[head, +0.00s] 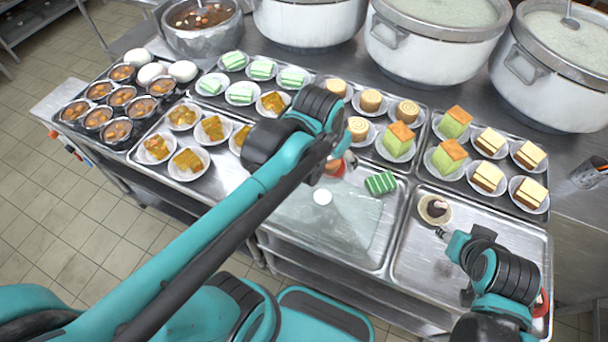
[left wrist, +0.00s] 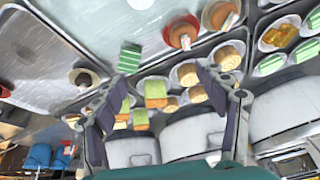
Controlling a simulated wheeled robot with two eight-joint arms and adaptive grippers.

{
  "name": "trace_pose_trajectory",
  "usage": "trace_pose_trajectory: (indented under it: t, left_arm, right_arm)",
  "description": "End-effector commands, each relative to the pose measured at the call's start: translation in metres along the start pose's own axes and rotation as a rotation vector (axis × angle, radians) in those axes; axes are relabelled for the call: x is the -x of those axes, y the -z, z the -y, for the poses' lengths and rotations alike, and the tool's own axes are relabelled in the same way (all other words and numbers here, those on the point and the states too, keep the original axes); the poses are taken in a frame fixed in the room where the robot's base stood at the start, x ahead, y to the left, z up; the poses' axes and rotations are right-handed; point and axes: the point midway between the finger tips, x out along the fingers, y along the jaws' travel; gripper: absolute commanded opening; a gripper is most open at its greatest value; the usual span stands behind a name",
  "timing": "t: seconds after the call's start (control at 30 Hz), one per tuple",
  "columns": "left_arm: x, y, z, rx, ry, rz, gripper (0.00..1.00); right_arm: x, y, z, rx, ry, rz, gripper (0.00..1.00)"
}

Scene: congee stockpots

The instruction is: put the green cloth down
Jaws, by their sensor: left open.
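The green cloth (head: 381,183), folded and with pale stripes, lies on the right part of the middle metal tray (head: 290,238). It also shows in the left wrist view (left wrist: 129,58), just past the tip of one finger. In the head view my left arm hides most of that gripper. My right gripper (head: 446,236) is low over the right tray (head: 420,268), beside a small saucer (head: 447,220) with a dark and white item. Its jaws are too small to read.
A small white round thing (head: 322,197) and a reddish dish (head: 336,168), partly hidden, are left of the cloth. Plates of cakes (head: 454,122) fill the trays behind. Large stockpots (head: 430,50) stand at the back. The right tray's front is bare.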

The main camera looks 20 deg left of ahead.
Motion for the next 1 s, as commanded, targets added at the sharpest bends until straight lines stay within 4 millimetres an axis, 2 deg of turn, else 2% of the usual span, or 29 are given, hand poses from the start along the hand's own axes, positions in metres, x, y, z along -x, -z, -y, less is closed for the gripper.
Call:
trace_pose_trajectory:
  t: [0.03, 0.1, 0.2, 0.33, 0.5, 0.77, 0.9, 1.0]
  left_arm:
    - [0.005, -0.017, 0.005, 0.04, 0.012, -0.029, 0.73]
    - [0.009, -0.035, 0.01, 0.093, 0.028, -0.072, 0.73]
    - [0.011, -0.057, 0.016, 0.158, 0.047, -0.125, 0.73]
    - [0.01, -0.078, 0.021, 0.219, 0.063, -0.176, 0.73]
    - [0.009, -0.088, 0.023, 0.252, 0.072, -0.206, 0.73]
    - [0.009, -0.088, 0.023, 0.254, 0.072, -0.208, 0.73]
    - [-0.003, -0.093, 0.022, 0.254, 0.072, -0.207, 0.73]
    - [-0.003, -0.093, 0.022, 0.253, 0.072, -0.207, 0.73]
  right_arm:
    - [0.0, 0.0, 0.0, 0.0, 0.0, 0.0, 0.4]
    - [0.0, 0.0, 0.0, 0.0, 0.0, 0.0, 0.4]
    - [0.0, 0.0, 0.0, 0.0, 0.0, 0.0, 0.4]
    - [0.0, 0.0, 0.0, 0.0, 0.0, 0.0, 0.4]
    - [0.0, 0.0, 0.0, 0.0, 0.0, 0.0, 0.4]
    - [0.0, 0.0, 0.0, 0.0, 0.0, 0.0, 0.4]
    - [-0.011, -0.007, 0.0, 0.0, 0.0, 0.0, 0.4]
    - [-0.01, -0.007, 0.0, 0.0, 0.0, 0.0, 0.4]
